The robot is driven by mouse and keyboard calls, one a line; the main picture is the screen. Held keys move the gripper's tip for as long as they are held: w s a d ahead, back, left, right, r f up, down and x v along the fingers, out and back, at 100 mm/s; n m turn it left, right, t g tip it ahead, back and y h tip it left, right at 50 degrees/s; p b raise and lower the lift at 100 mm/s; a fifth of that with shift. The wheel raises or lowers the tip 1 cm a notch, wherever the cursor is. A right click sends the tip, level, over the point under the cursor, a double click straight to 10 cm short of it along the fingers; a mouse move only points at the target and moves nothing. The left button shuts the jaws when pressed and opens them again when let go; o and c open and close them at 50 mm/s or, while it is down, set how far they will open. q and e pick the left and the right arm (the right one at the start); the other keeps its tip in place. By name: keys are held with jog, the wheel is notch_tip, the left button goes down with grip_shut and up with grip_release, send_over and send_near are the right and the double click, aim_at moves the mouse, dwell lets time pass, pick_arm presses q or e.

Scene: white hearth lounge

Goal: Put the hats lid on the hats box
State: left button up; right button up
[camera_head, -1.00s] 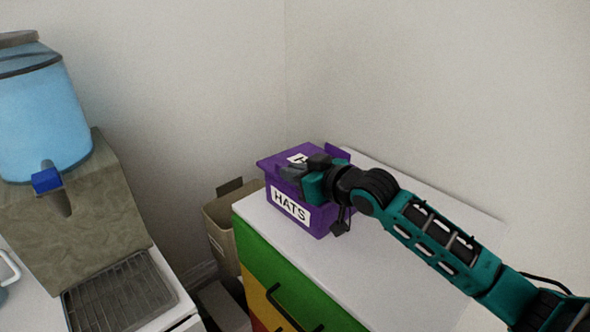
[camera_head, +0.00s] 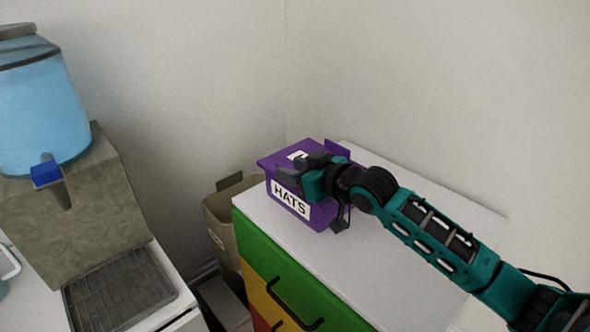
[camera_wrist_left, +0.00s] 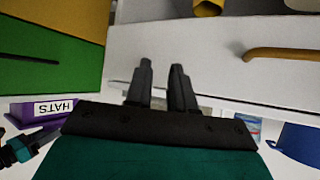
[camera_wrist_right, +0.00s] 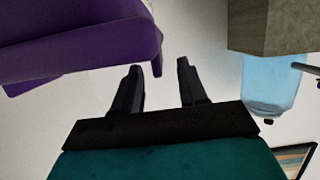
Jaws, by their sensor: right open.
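The purple hats box (camera_head: 315,217) with its white HATS label stands on the white top of a drawer unit. A purple lid-like piece with a white label (camera_head: 297,156) lies over its top, its left corner jutting past the box; my gripper hides how it sits. My right gripper (camera_head: 305,166) is at the top of the box, open. In the right wrist view a purple edge (camera_wrist_right: 90,45) passes close beside the left finger of my right gripper (camera_wrist_right: 158,78). My left gripper (camera_wrist_left: 162,75) is open and empty, in front of the drawers; the box (camera_wrist_left: 45,110) shows there too.
The drawer unit's white top (camera_head: 400,190) is clear right of the box, under my right arm. A tan bin (camera_head: 219,215) stands on the floor to its left. A blue water dispenser (camera_head: 40,110) stands further left. White walls close the corner behind.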

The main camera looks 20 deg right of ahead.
jog(key=v, duration=1.3)
jog(key=shift+s, duration=0.1)
